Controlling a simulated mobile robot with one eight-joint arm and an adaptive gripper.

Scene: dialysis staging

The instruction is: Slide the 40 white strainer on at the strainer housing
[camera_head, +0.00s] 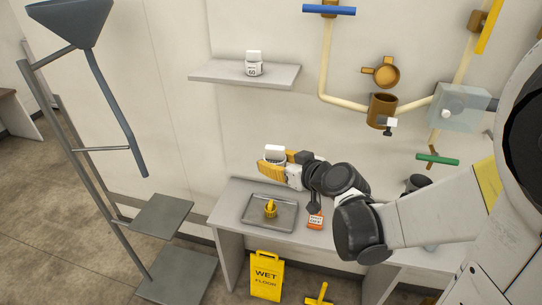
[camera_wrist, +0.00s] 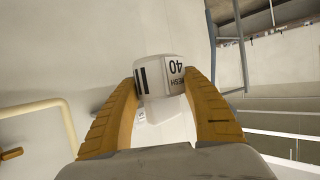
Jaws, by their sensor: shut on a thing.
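My gripper (camera_wrist: 163,84) is shut on a white strainer marked "MESH 40" (camera_wrist: 160,72), with one yellow finger on each side of it. In the head view my gripper (camera_head: 274,168) holds the strainer (camera_head: 274,153) in the air above the table, left of the pipework. A brown open-topped cup (camera_head: 381,112) on the cream pipe at the right looks like the strainer housing, and it is well apart from my gripper. A brown round part with a side stub (camera_head: 382,73) sits on the wall just above it. The inside of the cup is dark.
A wall shelf (camera_head: 226,72) holds another white strainer (camera_head: 254,65). A pale translucent box (camera_head: 460,106) and valve handles stand near the housing. A funnel stand (camera_head: 110,120) is at left.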

